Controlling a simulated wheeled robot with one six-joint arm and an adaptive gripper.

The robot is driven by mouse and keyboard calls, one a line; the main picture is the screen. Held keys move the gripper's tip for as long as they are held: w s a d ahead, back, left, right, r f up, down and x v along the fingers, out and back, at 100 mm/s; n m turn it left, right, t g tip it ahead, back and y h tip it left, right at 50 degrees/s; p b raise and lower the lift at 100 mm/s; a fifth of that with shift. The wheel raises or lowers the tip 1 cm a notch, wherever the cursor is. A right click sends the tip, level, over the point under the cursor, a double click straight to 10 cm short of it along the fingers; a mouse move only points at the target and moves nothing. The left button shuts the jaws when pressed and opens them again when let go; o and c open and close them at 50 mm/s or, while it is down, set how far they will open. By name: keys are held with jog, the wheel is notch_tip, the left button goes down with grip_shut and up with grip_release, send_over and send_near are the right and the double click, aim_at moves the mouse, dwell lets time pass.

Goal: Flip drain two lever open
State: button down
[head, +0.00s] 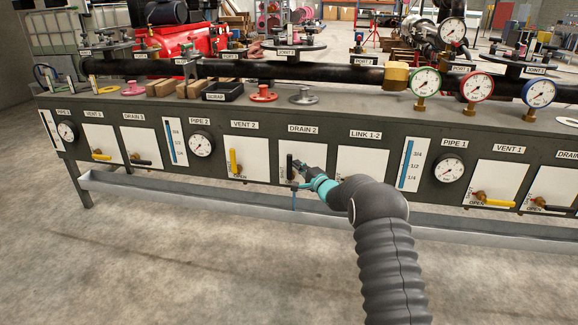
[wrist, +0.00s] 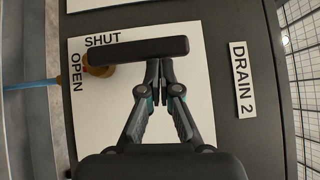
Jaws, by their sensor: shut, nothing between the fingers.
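The drain two lever (head: 289,166) is a black handle on a white plate under the DRAIN 2 label (head: 303,128). It stands upright in the head view. In the wrist view the lever (wrist: 140,50) runs from its brass valve (wrist: 98,68) at the left, alongside the SHUT lettering. The OPEN lettering (wrist: 77,72) lies across from it. My gripper (head: 299,170) is just right of the lever in the head view. In the wrist view its closed fingertips (wrist: 160,68) are right beside the lever's lower edge; I cannot tell whether they touch. It holds nothing.
The vent two lever (head: 233,161), yellow and upright, is on the plate to the left. The LINK 1-2 plate (head: 361,160) is to the right. A blue tube (wrist: 30,87) leads from the drain valve. A grey trough (head: 200,200) runs below the panel. The floor in front is clear.

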jog(key=shift+a+r, duration=0.15)
jog(key=shift+a, duration=0.1)
dwell(0.3)
jog(key=s+d+p, duration=0.1)
jog(key=s+d, duration=0.7)
jog(key=d, duration=0.2)
jog(key=shift+s+d, duration=0.2)
jog(key=shift+s, duration=0.05)
